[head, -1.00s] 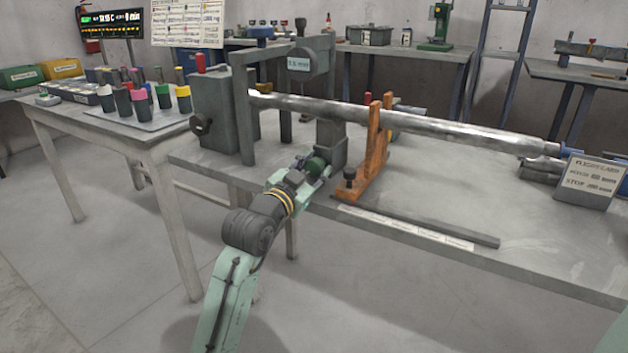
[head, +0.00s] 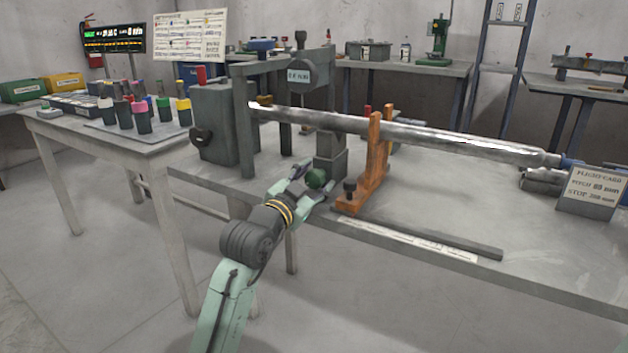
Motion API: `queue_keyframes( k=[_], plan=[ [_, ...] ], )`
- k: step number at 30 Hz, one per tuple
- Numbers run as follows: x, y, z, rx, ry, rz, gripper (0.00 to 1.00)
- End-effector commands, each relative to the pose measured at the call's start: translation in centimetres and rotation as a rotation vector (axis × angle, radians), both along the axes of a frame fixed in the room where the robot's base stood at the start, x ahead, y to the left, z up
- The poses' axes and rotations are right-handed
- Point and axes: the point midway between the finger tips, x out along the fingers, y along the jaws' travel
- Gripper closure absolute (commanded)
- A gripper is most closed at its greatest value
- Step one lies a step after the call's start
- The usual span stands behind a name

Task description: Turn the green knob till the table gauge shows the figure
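The round green knob (head: 316,179) is on the low front of the grey upright stand on the table (head: 470,235). My gripper (head: 313,181) reaches it from the front left. Its fingers are spread apart, one to the left of the knob and one to the right; I cannot tell whether they touch it. A small pale gauge display (head: 299,76) is on the dark head above the knob; its figure is too small to read.
A long steel shaft (head: 420,136) crosses above the table, with an orange bracket (head: 374,160) close to the right of my gripper. A dark bar (head: 430,238) lies along the front edge. A side table (head: 75,128) with several coloured-top holders stands left.

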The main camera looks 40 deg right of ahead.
Motion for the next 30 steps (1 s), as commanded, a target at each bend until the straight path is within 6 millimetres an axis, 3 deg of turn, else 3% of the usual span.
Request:
queue_keyframes(
  k=[14,30],
  plan=[
    [-0.3,0.7,-0.1,-0.001,0.002,0.001,0.44],
    [-4.7,9.6,-0.5,-0.002,0.001,0.002,0.44]
  ],
)
